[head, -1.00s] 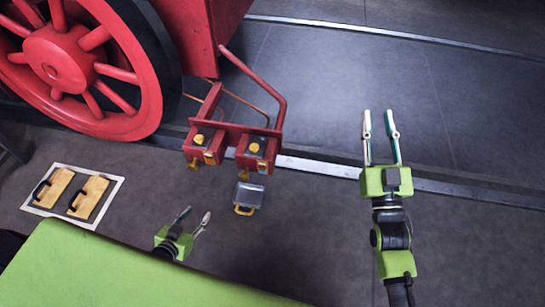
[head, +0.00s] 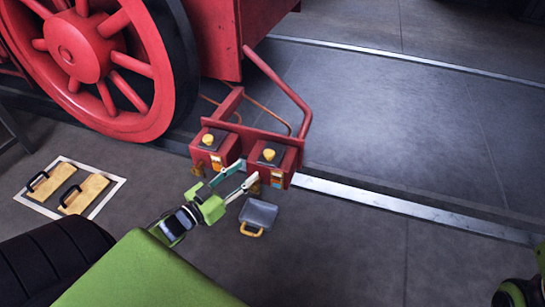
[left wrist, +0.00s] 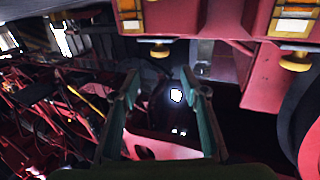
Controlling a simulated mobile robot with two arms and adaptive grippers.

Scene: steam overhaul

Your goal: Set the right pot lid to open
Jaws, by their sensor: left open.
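The right pot (head: 285,174) is a red box on the locomotive's front bracket. Its dark lid with a yellow knob (head: 268,154) lies flat on top and looks shut. The left pot (head: 205,158) beside it looks alike, with its lid (head: 210,140) also flat. My left gripper (head: 246,171) is open and empty, its fingertips in front of the pots, near the right pot's left side. I cannot tell whether it touches. In the left wrist view the open fingers (left wrist: 160,82) point toward red parts with brass fittings (left wrist: 160,50); no lid shows there. My right gripper's fingers are out of view.
A red wheel (head: 95,60) stands behind. A metal rail (head: 370,197) crosses the floor.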

